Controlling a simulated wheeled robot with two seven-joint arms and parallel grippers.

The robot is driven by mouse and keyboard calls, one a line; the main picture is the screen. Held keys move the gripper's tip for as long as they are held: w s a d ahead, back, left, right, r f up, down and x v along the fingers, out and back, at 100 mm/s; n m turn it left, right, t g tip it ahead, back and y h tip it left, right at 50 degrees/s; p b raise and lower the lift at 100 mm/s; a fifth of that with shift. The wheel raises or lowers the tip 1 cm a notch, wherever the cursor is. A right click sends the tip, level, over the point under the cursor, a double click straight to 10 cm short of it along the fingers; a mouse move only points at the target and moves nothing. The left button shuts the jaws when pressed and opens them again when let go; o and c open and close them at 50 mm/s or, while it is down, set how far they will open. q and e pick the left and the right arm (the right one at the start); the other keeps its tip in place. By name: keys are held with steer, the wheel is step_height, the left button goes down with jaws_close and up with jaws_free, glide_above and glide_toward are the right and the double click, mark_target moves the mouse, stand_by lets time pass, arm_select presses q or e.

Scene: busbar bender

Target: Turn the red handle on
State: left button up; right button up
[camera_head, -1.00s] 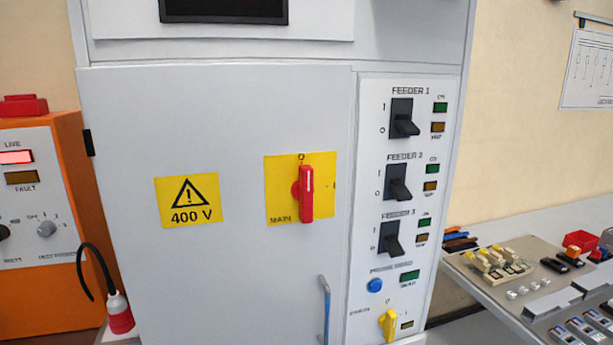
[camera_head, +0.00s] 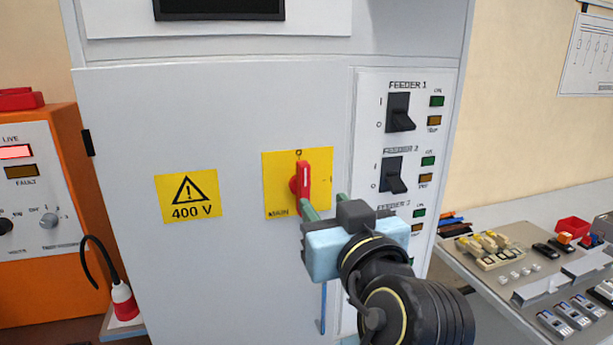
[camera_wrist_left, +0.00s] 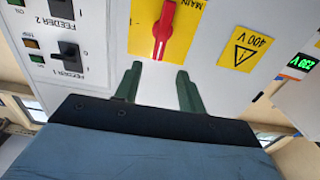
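The red handle (camera_head: 302,184) is a rotary knob on a yellow MAIN plate (camera_head: 321,166) on the grey cabinet door. It stands upright, its upper end at the 0 mark. It also shows in the left wrist view (camera_wrist_left: 164,30), upside down. My left gripper (camera_head: 324,203) is in front of the door, just below and right of the handle in the head view. Its two green fingers are apart and empty. In the left wrist view the gripper (camera_wrist_left: 159,70) has the handle beyond its tips, roughly in line with the gap; I see no contact. My right gripper is not in view.
The feeder panel (camera_head: 443,75) with black switches stands right of the door; my left arm hides its lower part. A blue door handle (camera_head: 323,310) is below. A bench with parts (camera_head: 520,236) is at right, an orange cabinet (camera_head: 72,145) at left.

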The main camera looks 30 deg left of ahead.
mark_target(305, 179)
arm_select(q)
steer(key=p+x, duration=0.1)
steer(key=x, duration=0.9)
steer(key=shift+w+a+p, duration=0.1)
steer(key=shift+w+p, duration=0.1)
steer(key=shift+p, duration=0.2)
jaws_close()
